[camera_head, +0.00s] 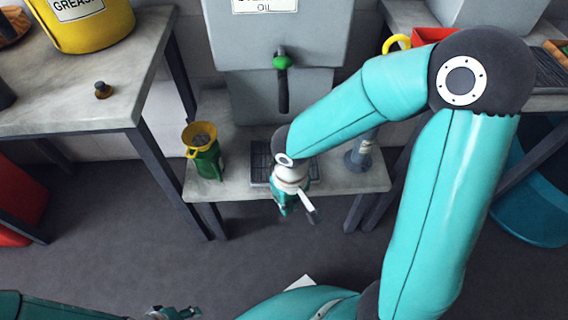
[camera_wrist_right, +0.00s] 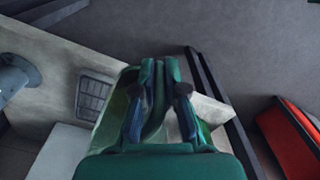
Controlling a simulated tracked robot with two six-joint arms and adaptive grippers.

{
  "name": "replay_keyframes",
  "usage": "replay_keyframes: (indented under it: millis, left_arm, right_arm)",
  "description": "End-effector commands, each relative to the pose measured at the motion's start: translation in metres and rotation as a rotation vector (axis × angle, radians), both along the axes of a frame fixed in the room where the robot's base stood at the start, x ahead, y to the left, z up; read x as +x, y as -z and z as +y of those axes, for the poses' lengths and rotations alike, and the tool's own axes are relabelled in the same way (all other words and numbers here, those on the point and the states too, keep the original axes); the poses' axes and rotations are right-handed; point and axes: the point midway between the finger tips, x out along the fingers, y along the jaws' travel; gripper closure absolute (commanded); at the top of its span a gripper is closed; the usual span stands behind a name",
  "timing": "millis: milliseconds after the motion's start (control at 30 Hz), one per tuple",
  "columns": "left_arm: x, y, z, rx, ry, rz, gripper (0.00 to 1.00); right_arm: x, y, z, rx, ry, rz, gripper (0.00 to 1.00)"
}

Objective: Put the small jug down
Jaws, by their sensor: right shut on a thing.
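My right gripper (camera_head: 290,206) is over the front edge of the low bench, shut on a green thing that I take for the small jug. In the right wrist view, light green jug wall (camera_wrist_right: 115,110) shows beside the fingers of the right gripper (camera_wrist_right: 160,68); the fingers and gripper body hide much of it. In the head view the held thing is mostly hidden, so its tilt and any contact with the bench cannot be told. My left gripper (camera_head: 172,313) is at the bottom edge, partly cut off.
The low bench (camera_head: 345,181) carries a dark grate (camera_head: 262,178), a green jug with a yellow funnel (camera_head: 207,162) on the left and a grey-blue can (camera_head: 359,154) on the right.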

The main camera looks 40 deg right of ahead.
Motion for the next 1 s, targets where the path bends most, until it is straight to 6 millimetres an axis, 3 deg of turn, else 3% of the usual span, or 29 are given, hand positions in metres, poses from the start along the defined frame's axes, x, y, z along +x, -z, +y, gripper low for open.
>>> replay_keyframes:
  millis: [300, 500, 767, 1000]
  left_arm:
    - [0.0, -0.007, 0.0, 0.0, 0.0, 0.0, 0.6]
    - [0.0, -0.007, 0.0, 0.0, 0.0, 0.0, 0.6]
    - [0.0, -0.007, 0.0, 0.0, 0.0, 0.0, 0.6]
    - [0.0, 0.005, 0.0, 0.0, 0.0, 0.001, 0.6]
  right_arm:
    - [0.075, 0.0, -0.046, 0.0, 0.006, -0.001, 1.0]
    - [0.106, 0.0, -0.065, 0.0, 0.002, 0.0, 1.0]
    - [0.121, 0.0, -0.075, 0.0, 0.002, 0.0, 1.0]
    - [0.119, 0.035, -0.074, 0.0, 0.001, 0.003, 1.0]
